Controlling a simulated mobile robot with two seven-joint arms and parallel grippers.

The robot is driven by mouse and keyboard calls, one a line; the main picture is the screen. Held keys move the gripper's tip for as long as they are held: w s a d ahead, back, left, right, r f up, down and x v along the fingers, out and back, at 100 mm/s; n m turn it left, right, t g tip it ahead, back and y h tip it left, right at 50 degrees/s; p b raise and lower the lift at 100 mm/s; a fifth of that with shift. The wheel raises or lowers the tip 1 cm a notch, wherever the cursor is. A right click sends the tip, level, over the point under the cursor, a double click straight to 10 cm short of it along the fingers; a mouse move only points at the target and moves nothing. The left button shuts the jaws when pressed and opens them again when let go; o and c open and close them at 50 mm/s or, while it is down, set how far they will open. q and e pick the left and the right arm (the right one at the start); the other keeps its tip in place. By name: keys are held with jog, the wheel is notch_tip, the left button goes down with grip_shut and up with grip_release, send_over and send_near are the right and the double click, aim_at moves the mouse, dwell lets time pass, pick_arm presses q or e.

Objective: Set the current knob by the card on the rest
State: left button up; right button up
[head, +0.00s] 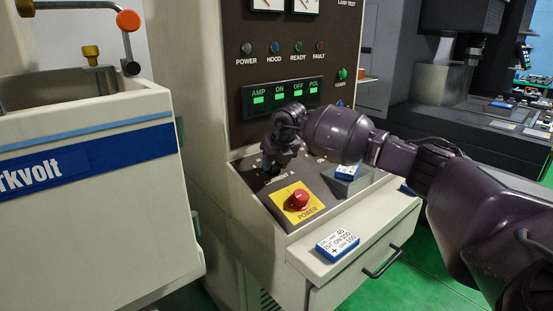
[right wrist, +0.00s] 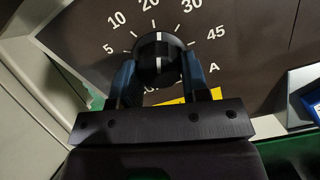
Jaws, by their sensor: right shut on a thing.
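The current knob (right wrist: 158,60) is a round black knob with a white line, set in a printed scale that reads 5, 10, 20, 30, 45. Its line points up at about 20. My right gripper (head: 276,165) is shut on the knob, one blue finger on each side, as the right wrist view (right wrist: 160,74) shows. In the head view the gripper mostly hides the knob. A white and blue card (head: 347,169) lies on a grey sloped rest (head: 352,185), partly behind my right arm; its print is unreadable. My left gripper is not in view.
A red power button (head: 298,200) on a yellow plate sits just in front of the knob. Another printed card (head: 338,245) lies on the front ledge above a drawer handle (head: 382,262).

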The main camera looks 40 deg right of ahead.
jog(key=shift+r+m+p, duration=0.2)
jog(key=shift+m+p, duration=0.2)
jog(key=shift+m, duration=0.5)
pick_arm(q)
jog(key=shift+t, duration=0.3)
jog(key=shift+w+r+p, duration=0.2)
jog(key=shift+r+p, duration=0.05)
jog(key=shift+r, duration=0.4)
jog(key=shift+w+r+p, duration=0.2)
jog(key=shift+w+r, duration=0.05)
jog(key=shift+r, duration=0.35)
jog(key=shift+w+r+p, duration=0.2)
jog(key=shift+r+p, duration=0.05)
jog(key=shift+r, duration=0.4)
pick_arm(e)
jog(key=shift+f+m, duration=0.1)
jog(key=shift+m, duration=1.8)
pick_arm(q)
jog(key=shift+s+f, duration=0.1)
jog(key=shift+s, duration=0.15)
pick_arm(e)
jog(key=o, duration=0.9)
jog(key=shift+o, duration=0.2)
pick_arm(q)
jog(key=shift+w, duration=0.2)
pick_arm(e)
jog(key=v, duration=1)
jog(key=shift+a+r, duration=0.2)
jog(key=shift+r, duration=0.2)
